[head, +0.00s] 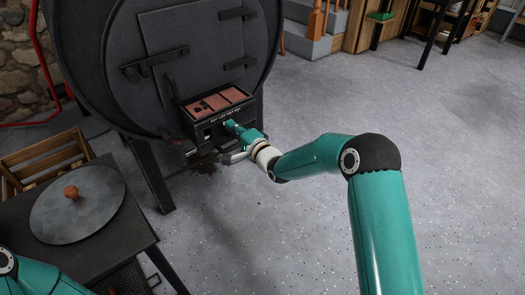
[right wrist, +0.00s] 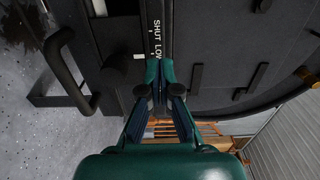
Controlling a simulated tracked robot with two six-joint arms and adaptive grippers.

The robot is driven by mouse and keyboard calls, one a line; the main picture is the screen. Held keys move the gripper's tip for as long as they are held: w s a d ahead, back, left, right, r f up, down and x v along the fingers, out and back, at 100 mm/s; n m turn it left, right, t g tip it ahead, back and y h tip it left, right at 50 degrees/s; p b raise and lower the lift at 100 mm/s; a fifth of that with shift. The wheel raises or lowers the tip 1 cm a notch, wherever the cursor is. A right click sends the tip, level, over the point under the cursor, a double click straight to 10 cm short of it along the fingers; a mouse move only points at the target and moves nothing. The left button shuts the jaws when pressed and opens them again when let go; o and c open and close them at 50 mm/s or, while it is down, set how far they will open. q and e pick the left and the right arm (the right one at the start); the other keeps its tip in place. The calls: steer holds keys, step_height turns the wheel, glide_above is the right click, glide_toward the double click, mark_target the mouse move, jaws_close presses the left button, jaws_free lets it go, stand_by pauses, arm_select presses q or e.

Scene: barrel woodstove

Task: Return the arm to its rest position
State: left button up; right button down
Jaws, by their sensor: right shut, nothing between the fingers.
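My right arm (head: 318,156) reaches in from the right in the head view, bent at the elbow. My right gripper (head: 235,128) is at the front of the stove's lower box (head: 217,104), just below the door. In the right wrist view the right gripper (right wrist: 165,90) is shut with nothing between its fingertips. They are close to a dark strip (right wrist: 155,35) marked "SHUT" and "LOW"; I cannot tell whether they touch it. Part of my left arm (head: 35,278) shows at the lower left of the head view; its gripper is out of view.
The black barrel stove (head: 110,50) stands on legs at the upper left. A dark table with a round grey lid (head: 77,207) and a wooden crate (head: 45,160) are at the left. A bar handle (right wrist: 68,70) juts out near my right gripper. The grey floor (head: 275,230) is mostly clear.

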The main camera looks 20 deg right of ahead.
steer(key=p+v, duration=0.3)
steer(key=v, duration=0.7)
steer(key=s+a+f+n+g+h, duration=0.15)
steer(key=s+f+g, duration=0.25)
steer(key=s+f, duration=0.55)
steer(key=s+a+f+n+g, duration=0.1)
steer(key=s+a+f+g, duration=0.35)
steer(key=f, duration=0.75)
steer(key=s+f+n+g, duration=0.3)
steer(key=s+n+g, duration=0.15)
steer(key=s, duration=0.55)
steer(key=s+f+n+g, duration=0.3)
steer(key=s+n+g, duration=0.15)
steer(key=s, duration=0.55)
step_height(320, 180, up, 37)
steer(key=t+p, duration=0.1)
steer(key=p, duration=3.5)
steer(key=shift+d+n, duration=0.3)
steer(key=shift+n, duration=0.05)
